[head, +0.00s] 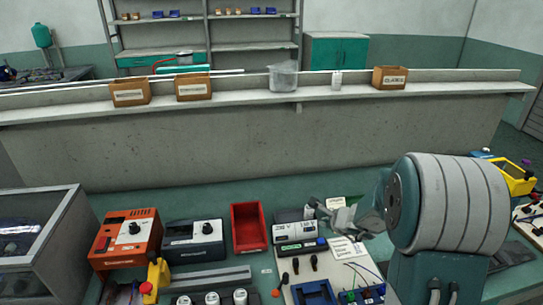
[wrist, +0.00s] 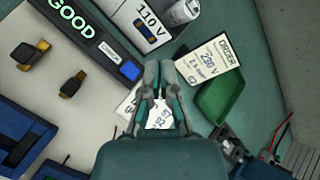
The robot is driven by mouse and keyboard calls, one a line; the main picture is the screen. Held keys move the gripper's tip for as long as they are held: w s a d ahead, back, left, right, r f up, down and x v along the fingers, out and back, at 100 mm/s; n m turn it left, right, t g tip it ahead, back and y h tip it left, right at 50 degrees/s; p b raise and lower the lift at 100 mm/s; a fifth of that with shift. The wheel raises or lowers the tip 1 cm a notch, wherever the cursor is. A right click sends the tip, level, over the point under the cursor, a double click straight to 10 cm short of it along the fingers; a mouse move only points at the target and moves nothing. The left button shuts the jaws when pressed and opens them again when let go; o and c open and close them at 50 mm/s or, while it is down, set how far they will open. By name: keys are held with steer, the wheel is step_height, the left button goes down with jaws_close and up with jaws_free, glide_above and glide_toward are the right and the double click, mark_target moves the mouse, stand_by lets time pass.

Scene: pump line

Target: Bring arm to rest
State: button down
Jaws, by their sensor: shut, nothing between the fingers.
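My arm's large grey-and-teal joint fills the right of the head view, and my gripper (head: 322,208) reaches left from it over the bench. In the wrist view my gripper (wrist: 158,78) points away from the camera with its fingers together, shut and empty. A white tag (wrist: 160,116) shows behind the fingers, partly hidden by them. Below the gripper lies a light work board (head: 300,262) with a display unit (head: 300,246); in the wrist view this unit reads "GOOD" (wrist: 75,22).
An order card reading 230 V (wrist: 208,60) and a green tray (wrist: 222,97) lie near the fingers. A red bin (head: 249,228), a dark meter (head: 194,241) and an orange meter (head: 127,238) stand left of the board. A yellow device (head: 514,178) is at the far right.

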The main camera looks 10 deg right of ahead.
steer(key=s+a+r+n+g+y, duration=0.2)
steer(key=s+a+r+n+y, duration=0.1)
steer(key=s+a+r+n, duration=1)
steer(key=s+d+r+n+h, duration=0.1)
steer(key=s+r+n+h, duration=0.1)
steer(key=s+n, duration=0.3)
steer(key=s+r+n+g+h, duration=0.1)
steer(key=s+r+n+h, duration=0.1)
steer(key=s+n, duration=0.4)
steer(key=s+h, duration=0.1)
steer(key=s, duration=0.4)
steer(key=shift+s+d+r+n, duration=0.25)
steer(key=shift+d+r+n, duration=0.05)
steer(key=shift+d+r, duration=0.05)
stand_by(0.5)
